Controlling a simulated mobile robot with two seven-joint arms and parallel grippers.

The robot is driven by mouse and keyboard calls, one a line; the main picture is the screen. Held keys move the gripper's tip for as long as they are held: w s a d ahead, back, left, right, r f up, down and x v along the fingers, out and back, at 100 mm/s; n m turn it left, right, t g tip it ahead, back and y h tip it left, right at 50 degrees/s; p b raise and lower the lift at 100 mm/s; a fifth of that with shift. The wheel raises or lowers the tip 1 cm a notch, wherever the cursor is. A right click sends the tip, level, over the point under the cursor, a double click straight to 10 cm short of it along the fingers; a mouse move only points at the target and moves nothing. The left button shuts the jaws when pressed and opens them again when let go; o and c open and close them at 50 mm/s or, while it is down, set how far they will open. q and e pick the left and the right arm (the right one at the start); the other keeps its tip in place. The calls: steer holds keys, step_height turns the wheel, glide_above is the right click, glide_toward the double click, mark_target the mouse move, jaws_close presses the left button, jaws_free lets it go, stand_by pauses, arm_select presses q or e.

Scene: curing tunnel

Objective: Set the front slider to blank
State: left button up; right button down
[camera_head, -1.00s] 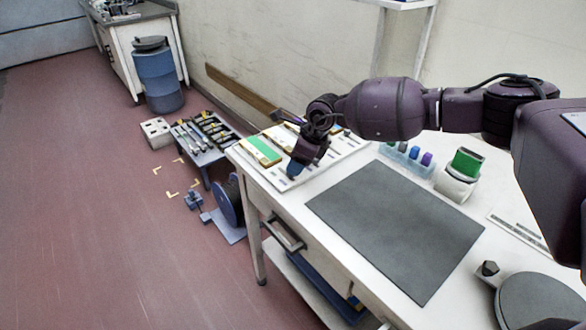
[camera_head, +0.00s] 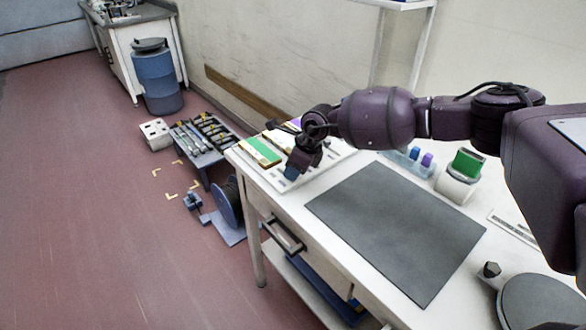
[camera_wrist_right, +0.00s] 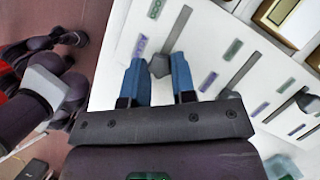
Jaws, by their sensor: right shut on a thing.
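In the head view my right gripper (camera_head: 291,172) points down at the front edge of a white board (camera_head: 279,184) on the bench. In the right wrist view its blue fingers (camera_wrist_right: 160,72) are shut around the grey knob of the front slider (camera_wrist_right: 159,64). The slider's slot (camera_wrist_right: 180,27) runs away from the knob. A purple label (camera_wrist_right: 140,45) lies beside the slot near the knob, and a green label (camera_wrist_right: 154,8) lies farther up. The knob sits at the slot's visible lower end; anything behind the fingers is hidden.
Another slot with a knob (camera_wrist_right: 228,93) lies right of the held one. A green-topped block (camera_head: 257,150) stands at the board's left side. A dark mat (camera_head: 395,230) lies right of the board. A green-topped white container (camera_head: 458,185) stands behind the mat.

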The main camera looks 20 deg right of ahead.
mark_target(301, 177)
steer(key=shift+w, duration=0.1)
steer(key=shift+w+a+f+b, duration=0.1)
steer(key=shift+w+a+b, duration=0.1)
steer(key=shift+w, duration=0.2)
steer(key=shift+w+a+f+b, duration=0.1)
steer(key=shift+w+a+b, duration=0.1)
steer(key=shift+w, duration=0.15)
steer(key=shift+w+r, duration=0.1)
steer(key=shift+w, duration=0.15)
steer(key=shift+r, duration=0.15)
steer(key=c, duration=0.9)
jaws_free()
steer(key=shift+c, duration=0.2)
steer(key=p+v, duration=0.1)
steer(key=v, duration=1)
steer(key=shift+p, duration=0.35)
